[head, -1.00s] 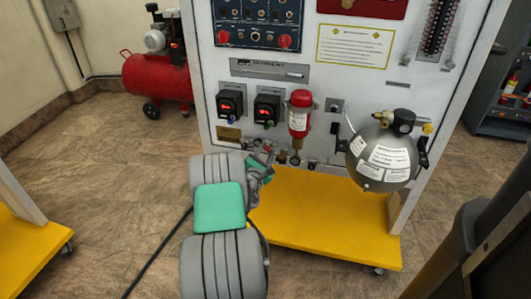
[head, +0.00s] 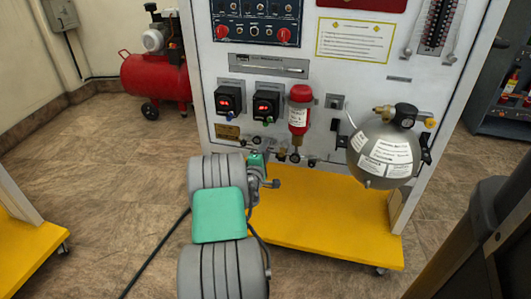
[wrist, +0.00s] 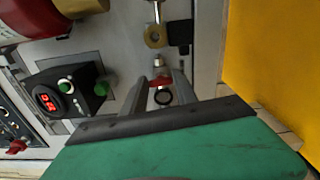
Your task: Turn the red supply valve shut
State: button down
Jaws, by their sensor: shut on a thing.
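The red supply valve (wrist: 160,83) shows in the wrist view as a small red handle low on the white panel, with a dark ring just below it. My gripper (wrist: 163,78) reaches to it, one grey finger on each side, and is shut on the red handle. The fingers hide part of the valve. In the head view my arm stands in front of the panel's lower edge, and the valve itself cannot be made out there.
A round grey tank (head: 385,155) and a red cylinder (head: 300,110) are mounted on the panel near my arm. Two black gauge boxes (head: 267,105) with red displays sit above the lower fittings. A yellow base (head: 330,225) juts out below. Open floor lies at left.

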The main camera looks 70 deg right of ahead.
jog(key=shift+f+m, duration=0.1)
jog(key=shift+m, duration=0.4)
jog(key=c, duration=1)
grip_release()
jog(key=shift+o, duration=0.2)
jog(key=shift+a, duration=0.1)
jog(key=s+a+p, duration=0.1)
jog(key=a, duration=0.6)
jog(key=shift+a, duration=0.3)
jog(key=shift+s, duration=0.1)
